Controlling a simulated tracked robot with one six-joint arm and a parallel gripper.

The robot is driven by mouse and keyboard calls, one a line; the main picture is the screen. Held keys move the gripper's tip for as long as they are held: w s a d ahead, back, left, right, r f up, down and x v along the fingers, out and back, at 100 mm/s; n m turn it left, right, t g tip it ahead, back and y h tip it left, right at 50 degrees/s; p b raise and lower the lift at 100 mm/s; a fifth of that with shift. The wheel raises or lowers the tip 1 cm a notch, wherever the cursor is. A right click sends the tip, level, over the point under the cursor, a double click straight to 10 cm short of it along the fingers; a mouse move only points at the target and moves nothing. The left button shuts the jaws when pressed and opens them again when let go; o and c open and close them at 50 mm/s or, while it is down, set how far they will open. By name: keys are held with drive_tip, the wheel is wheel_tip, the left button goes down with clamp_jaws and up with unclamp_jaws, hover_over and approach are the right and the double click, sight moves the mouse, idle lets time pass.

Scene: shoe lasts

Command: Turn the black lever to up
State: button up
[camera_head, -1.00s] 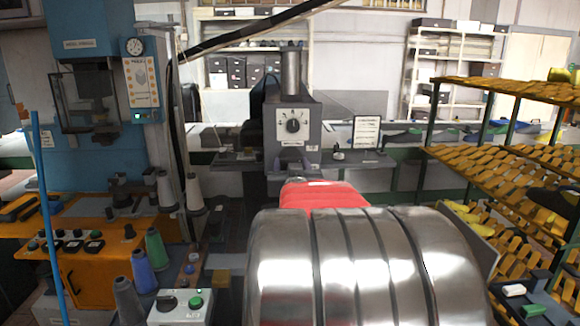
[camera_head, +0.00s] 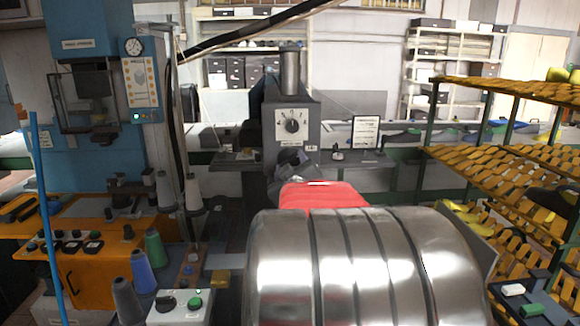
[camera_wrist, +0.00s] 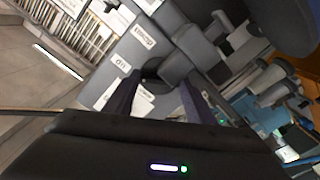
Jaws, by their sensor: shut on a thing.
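The black lever (camera_wrist: 151,76) shows in the wrist view as a small dark rounded part on the grey machine, between my two fingers. Most of it is hidden by the fingers, so its exact angle cannot be told. A white label reading "UP" (camera_wrist: 122,63) is just above and left of it in that view. My gripper (camera_wrist: 158,90) is shut on the lever. In the head view my gripper (camera_head: 290,162) is at the front of the grey machine (camera_head: 272,115), below its dial, and looks tilted. The lever is hidden there behind my gripper.
A white dial plate with a black knob (camera_head: 292,125) is above my gripper. A framed notice (camera_head: 366,133) stands on the ledge to the right. A blue machine (camera_head: 95,130) and thread cones (camera_head: 142,272) are on the left. Yellow-laden racks (camera_head: 500,150) are on the right.

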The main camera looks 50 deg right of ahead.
drive_tip(key=shift+r, duration=0.15)
drive_tip(key=o, duration=1)
drive_tip(key=shift+o, duration=0.2)
